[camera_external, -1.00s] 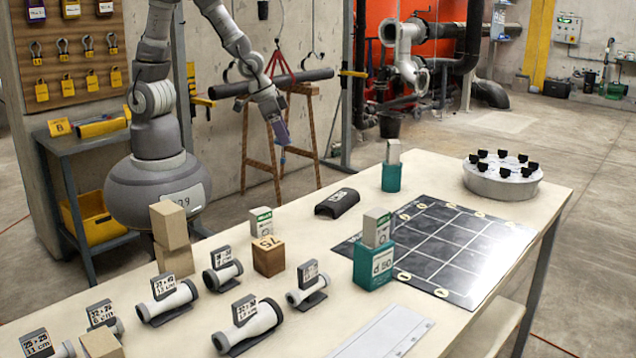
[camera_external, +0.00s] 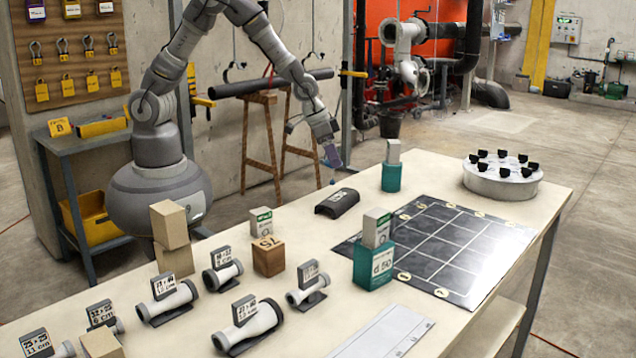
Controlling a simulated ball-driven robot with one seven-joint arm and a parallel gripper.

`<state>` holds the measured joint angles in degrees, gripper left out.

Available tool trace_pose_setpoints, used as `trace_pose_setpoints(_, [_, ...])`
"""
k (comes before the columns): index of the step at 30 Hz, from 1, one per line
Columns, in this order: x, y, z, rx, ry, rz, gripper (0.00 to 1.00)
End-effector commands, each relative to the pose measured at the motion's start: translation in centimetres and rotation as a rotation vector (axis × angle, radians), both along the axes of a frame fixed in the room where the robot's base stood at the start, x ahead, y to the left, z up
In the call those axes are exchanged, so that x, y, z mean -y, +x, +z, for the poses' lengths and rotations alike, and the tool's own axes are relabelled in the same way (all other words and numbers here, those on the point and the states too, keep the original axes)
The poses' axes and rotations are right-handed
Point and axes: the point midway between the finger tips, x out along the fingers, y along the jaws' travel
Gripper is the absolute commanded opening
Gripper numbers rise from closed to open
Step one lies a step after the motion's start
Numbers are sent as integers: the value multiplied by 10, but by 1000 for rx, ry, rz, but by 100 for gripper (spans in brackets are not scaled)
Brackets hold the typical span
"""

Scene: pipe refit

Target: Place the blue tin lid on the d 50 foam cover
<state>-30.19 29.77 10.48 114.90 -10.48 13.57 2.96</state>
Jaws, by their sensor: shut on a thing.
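My gripper (camera_external: 332,164) points down beyond the back edge of the table, above and behind the dark half-round cover. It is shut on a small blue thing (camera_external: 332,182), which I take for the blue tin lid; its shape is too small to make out. The dark half-round cover (camera_external: 337,203) lies on the table with its curved side up and a small label I cannot read. The lid and the cover are apart. A teal block (camera_external: 373,267) marked "d 50" stands on the table, with a grey labelled block on top.
Another teal block (camera_external: 391,178) stands right of the cover. A dark gridded mat (camera_external: 440,245) and a round grey stand (camera_external: 502,180) with black knobs are to the right. A wooden block (camera_external: 268,257) and several pipe pieces lie in front. Trestles stand behind the table.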

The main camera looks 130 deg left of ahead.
Motion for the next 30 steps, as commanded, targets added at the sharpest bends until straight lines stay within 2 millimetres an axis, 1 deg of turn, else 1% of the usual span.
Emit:
trace_pose_setpoints(6, [-11,15,-2,0,1,-1,25])
trace_pose_setpoints(9, [-10,13,-23,-2,-2,0,25])
trace_pose_setpoints(12, [-11,14,-37,-1,-1,0,25])
trace_pose_setpoints(19, [-11,14,-36,0,0,-1,25])
trace_pose_setpoints(22, [-10,14,-39,0,0,-1,25])
trace_pose_setpoints(23, [-10,14,-38,0,0,-1,58])
trace_pose_setpoints(24, [-10,14,-38,0,0,-1,68])
trace_pose_setpoints(25, [-10,14,-38,0,0,-1,74])
trace_pose_setpoints(26, [-10,14,-38,0,0,-1,79])
trace_pose_setpoints(30, [-10,14,-38,0,0,-1,79])
